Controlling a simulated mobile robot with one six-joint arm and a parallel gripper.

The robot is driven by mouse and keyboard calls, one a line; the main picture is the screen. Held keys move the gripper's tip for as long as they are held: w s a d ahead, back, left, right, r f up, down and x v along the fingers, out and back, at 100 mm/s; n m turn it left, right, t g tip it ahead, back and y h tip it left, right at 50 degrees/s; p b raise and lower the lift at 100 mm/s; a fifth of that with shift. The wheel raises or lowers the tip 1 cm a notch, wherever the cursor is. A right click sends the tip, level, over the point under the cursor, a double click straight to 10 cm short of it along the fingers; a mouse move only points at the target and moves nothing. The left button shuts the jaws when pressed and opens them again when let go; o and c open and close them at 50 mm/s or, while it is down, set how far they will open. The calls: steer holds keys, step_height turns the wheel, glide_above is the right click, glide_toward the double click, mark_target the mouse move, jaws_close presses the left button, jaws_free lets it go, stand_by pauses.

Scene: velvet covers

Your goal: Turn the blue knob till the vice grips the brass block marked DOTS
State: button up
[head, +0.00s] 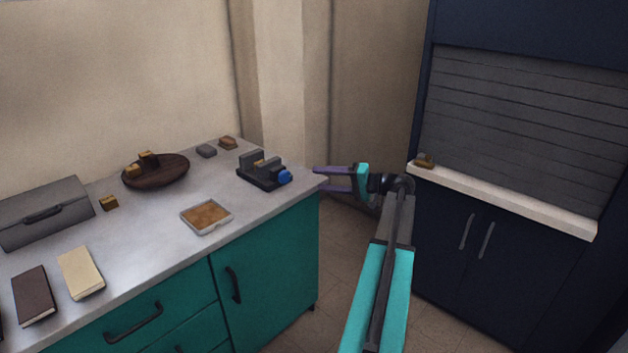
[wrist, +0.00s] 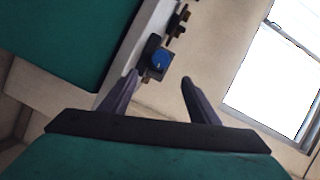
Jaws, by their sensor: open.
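The dark grey vice (head: 252,169) stands near the right end of the counter in the head view. Its blue knob (head: 285,177) is on the right side, facing my gripper. A brass block (head: 260,163) sits between the vice jaws; its marking is too small to read. My gripper (head: 317,179) is open and empty, just right of the knob and apart from it, at the counter's right end. In the wrist view the blue knob (wrist: 160,60) shows beyond and between the fingers of my gripper (wrist: 158,85), with the vice mostly hidden behind it.
On the counter (head: 150,225) are a dark bowl (head: 135,180) with brass blocks, a loose brass block (head: 109,203), a shallow tray (head: 206,216), a grey box (head: 45,212) and two books. A dark cabinet (head: 500,260) with a pale ledge stands at right.

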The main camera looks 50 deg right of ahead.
mark_target(286, 179)
steer(key=shift+s+d+r, duration=0.1)
steer(key=shift+s+d, duration=0.1)
steer(key=shift+s, duration=0.45)
steer(key=s+a+f+n+t+h+b, duration=0.1)
steer(key=a+n+h+b, duration=0.5)
steer(key=b, duration=1.3)
steer(key=shift+s+a+f+n+t, duration=0.15)
steer(key=shift+f+n+t, duration=0.25)
steer(key=shift+f+t, duration=0.25)
steer(key=w+b, duration=0.1)
steer(key=w, duration=0.3)
steer(key=w+b, duration=0.1)
steer(key=w, duration=0.4)
steer(key=w+d+b, duration=0.1)
steer(key=w, duration=0.3)
steer(key=shift+w, duration=0.4)
